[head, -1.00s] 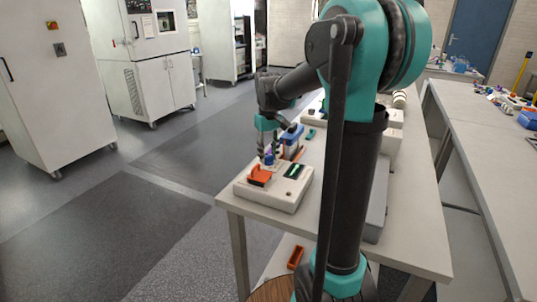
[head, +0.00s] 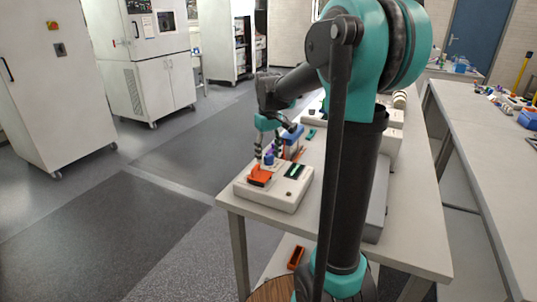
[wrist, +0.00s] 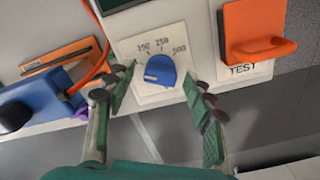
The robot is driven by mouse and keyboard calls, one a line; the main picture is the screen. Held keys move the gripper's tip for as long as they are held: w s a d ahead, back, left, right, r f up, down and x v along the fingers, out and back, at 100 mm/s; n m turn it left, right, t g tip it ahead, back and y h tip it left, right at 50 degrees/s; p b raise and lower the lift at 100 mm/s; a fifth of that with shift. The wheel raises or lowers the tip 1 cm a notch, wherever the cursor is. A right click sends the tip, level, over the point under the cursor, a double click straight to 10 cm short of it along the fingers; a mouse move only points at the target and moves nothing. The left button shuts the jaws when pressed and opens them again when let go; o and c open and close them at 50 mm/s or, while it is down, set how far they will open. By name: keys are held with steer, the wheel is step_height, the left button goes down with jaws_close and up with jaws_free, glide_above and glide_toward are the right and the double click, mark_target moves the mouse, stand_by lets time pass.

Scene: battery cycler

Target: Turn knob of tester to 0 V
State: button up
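The tester is a white box (head: 270,199) on the near corner of the table in the head view. Its blue knob (wrist: 160,71) sits on a white dial plate (wrist: 181,39) in the wrist view, where I read marks like 150, 250 and 500. No 0 mark can be read, and the knob's pointer direction is unclear. My gripper (wrist: 158,79) is open, with one green finger on each side of the knob and visible gaps between. In the head view my gripper (head: 267,147) is over the far part of the tester.
An orange part (wrist: 252,32) marked TEST stands right of the knob. Left of it are a blue device (wrist: 42,106), an orange holder and an orange cable (wrist: 97,67). The table's edge is close by; the floor beyond is clear.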

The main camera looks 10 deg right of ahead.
step_height(320, 180, up, 12)
stand_by(0.7)
steer(key=shift+s, duration=0.1)
